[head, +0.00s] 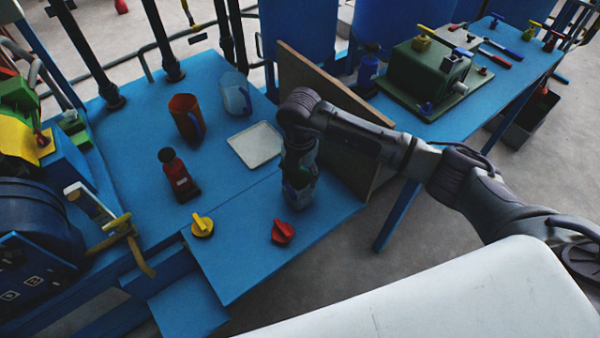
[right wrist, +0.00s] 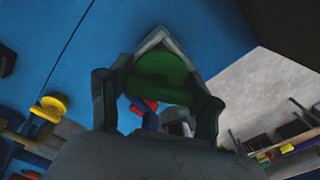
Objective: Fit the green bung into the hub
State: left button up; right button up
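My right gripper (head: 298,195) points down, low over the front right part of the near blue table. In the right wrist view its fingers (right wrist: 160,88) are closed around the green bung (right wrist: 160,72), a round green piece with a raised bar. In the head view only a little green shows between the fingers. I cannot tell whether the bung touches the table. I cannot pick out the hub with certainty in either view. My left gripper is not in view.
A red bung-like knob (head: 283,231) and a yellow one (head: 202,226) lie near the table's front. An upright board (head: 310,75) borders the table's right side.

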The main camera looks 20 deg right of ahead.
jog(key=o, duration=0.3)
jog(key=shift+o, duration=0.2)
jog(key=shift+r, duration=0.15)
notch_tip(320, 180, up, 7)
jog(key=shift+r, duration=0.3)
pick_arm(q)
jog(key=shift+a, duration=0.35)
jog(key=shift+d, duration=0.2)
